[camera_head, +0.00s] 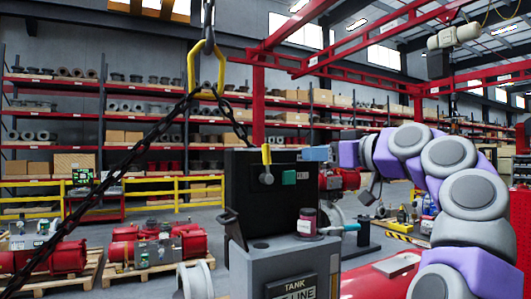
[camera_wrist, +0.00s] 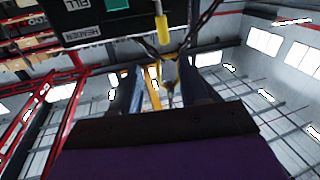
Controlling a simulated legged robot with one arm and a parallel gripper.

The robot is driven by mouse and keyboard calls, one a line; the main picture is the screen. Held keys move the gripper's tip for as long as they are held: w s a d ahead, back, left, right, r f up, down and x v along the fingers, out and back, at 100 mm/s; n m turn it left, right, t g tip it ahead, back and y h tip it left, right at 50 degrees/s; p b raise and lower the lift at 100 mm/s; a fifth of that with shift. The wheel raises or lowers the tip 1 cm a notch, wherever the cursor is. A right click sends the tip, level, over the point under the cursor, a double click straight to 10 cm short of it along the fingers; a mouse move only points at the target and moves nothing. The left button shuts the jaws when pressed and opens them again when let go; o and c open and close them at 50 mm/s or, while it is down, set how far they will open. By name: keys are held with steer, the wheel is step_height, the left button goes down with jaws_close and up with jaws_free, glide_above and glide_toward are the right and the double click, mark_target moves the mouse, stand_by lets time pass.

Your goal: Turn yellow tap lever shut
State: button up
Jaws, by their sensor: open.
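The yellow tap lever (camera_head: 266,155) stands upright above a round grey hub on the black panel box (camera_head: 285,205). In the wrist view the lever (camera_wrist: 162,30) shows at the top centre, beyond the fingertips, beside the upside-down FILL and HEADER labels. My gripper (camera_head: 316,153) is just right of the lever in the head view, its blue fingers seen side-on. In the wrist view my gripper (camera_wrist: 161,88) is open, one blue finger on each side. The lever does not appear gripped. Exact depth between fingertips and lever is hard to tell.
A green block (camera_head: 289,178) sits on the panel right of the hub. A dark red canister (camera_head: 307,222) stands on the grey tank cabinet (camera_head: 290,263). Red machinery on pallets (camera_head: 155,245) lies left.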

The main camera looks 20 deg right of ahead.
mark_target(269, 152)
steer(key=p+x, duration=0.5)
steer(key=x, duration=1.2)
steer(key=shift+w+a, duration=0.1)
steer(key=shift+a, duration=0.1)
jaws_close()
steer(key=shift+a, duration=0.1)
